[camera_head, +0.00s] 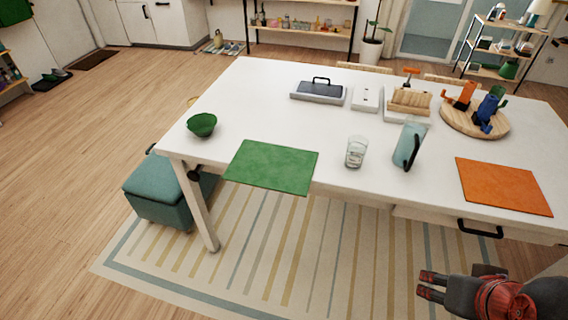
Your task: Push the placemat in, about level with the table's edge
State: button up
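A green placemat (271,166) lies at the table's front edge, left of the middle. Its near part sticks out past the edge, over the rug. An orange placemat (503,186) lies at the front right, on the tabletop. The white table (250,100) fills the middle of the view. My gripper (429,286) is at the lower right, in front of the table and well to the right of the green placemat. Its two fingers point left, with a small gap between them and nothing held. It touches neither placemat.
A clear glass (356,151) and a blue pitcher (409,145) stand right of the green placemat; a green bowl (202,124) stands to its left. A teal stool (169,192) is by the left table leg. The striped rug (290,250) in front is clear.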

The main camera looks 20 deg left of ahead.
aim_at(286, 169)
jog(key=i+j+u, duration=0.8)
